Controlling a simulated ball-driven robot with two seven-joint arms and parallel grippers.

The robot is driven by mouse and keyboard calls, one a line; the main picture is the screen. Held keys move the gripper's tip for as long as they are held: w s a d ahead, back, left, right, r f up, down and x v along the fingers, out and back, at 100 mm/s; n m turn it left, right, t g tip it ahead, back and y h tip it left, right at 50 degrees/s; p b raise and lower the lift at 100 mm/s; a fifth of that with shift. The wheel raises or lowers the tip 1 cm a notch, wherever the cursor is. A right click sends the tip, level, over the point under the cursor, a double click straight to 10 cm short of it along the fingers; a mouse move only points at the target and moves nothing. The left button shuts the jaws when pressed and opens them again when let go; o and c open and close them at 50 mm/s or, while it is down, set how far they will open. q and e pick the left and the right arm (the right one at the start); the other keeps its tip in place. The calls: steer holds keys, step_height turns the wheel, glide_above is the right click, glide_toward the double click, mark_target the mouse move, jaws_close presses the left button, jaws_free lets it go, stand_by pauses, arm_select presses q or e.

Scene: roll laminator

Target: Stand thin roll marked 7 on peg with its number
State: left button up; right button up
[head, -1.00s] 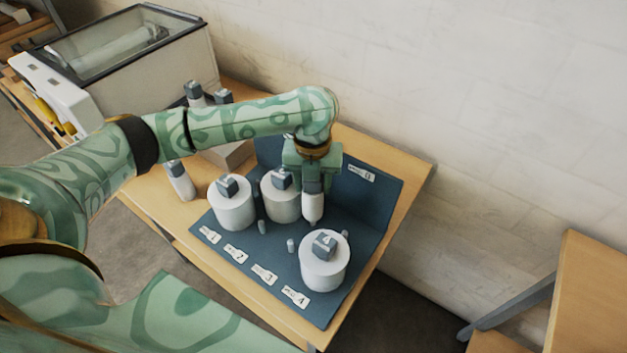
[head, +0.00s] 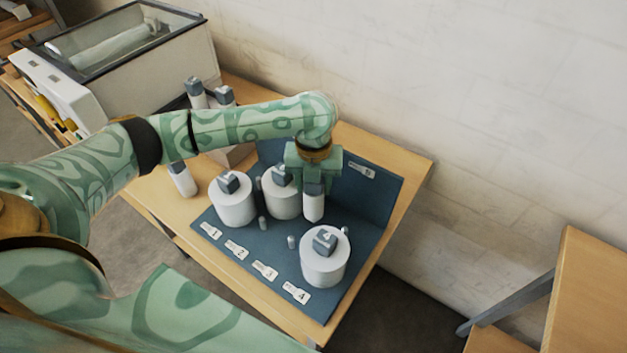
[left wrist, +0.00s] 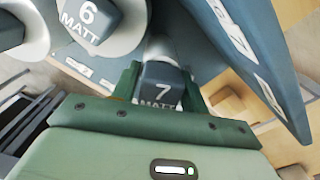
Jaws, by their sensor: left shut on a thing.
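My left gripper (head: 314,183) is shut on the grey cap of the thin roll marked 7 (head: 314,206). In the left wrist view its cap reads "7 MATT" (left wrist: 160,85) between the fingers. The white roll hangs upright over the blue rack (head: 228,252), beside the middle wide roll (head: 283,200). I cannot tell whether its lower end touches a peg or the rack. A label with a 7 (left wrist: 238,42) shows on the rack's back panel in the left wrist view. The peg there is hidden. My right gripper is not in view.
Wide rolls stand at the rack's left (head: 232,204) and front right (head: 325,262). Short bare pegs (head: 291,242) stand between them. The rack's blue back panel (head: 375,200) rises close behind my gripper.

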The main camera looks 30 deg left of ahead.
arm_select(q)
steer(key=shift+f, duration=0.25)
stand_by(0.4)
steer(key=shift+f, duration=1.35)
steer(key=o, duration=1.1)
steer(key=shift+r, duration=0.1)
step_height(320, 180, up, 8)
steer(key=p, duration=0.9)
steer(key=shift+p, duration=0.35)
